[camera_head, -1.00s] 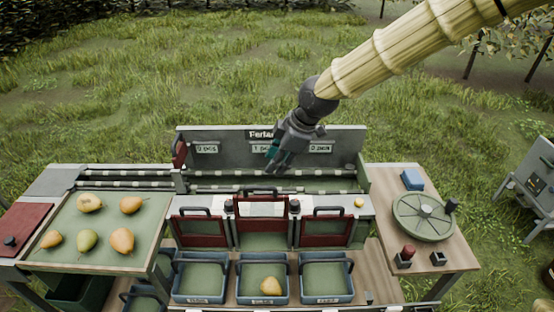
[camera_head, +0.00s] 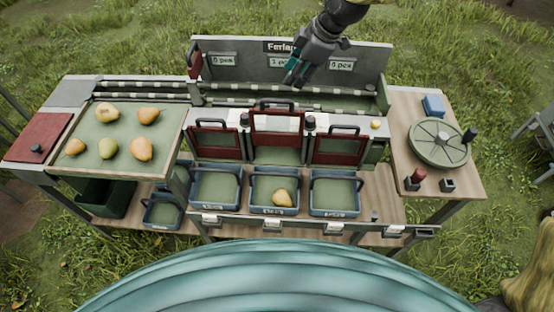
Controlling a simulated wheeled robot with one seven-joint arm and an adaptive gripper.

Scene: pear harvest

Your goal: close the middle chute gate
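The middle chute gate (camera_head: 277,127) is a dark red panel with a dark handle on top. It stands higher than the left gate (camera_head: 215,142) and the right gate (camera_head: 339,150), with a green opening showing beneath it. My gripper (camera_head: 294,75) hangs in front of the back board, above and behind the middle gate and apart from it. Its fingers point down and left. Nothing shows in them, but their gap is too small to judge.
Three blue bins stand below the gates; the middle bin (camera_head: 256,203) holds a pear (camera_head: 282,198). A tray (camera_head: 135,165) with several pears is at left. A round green turntable (camera_head: 428,158) is at right. The back board (camera_head: 235,80) rises behind the chutes.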

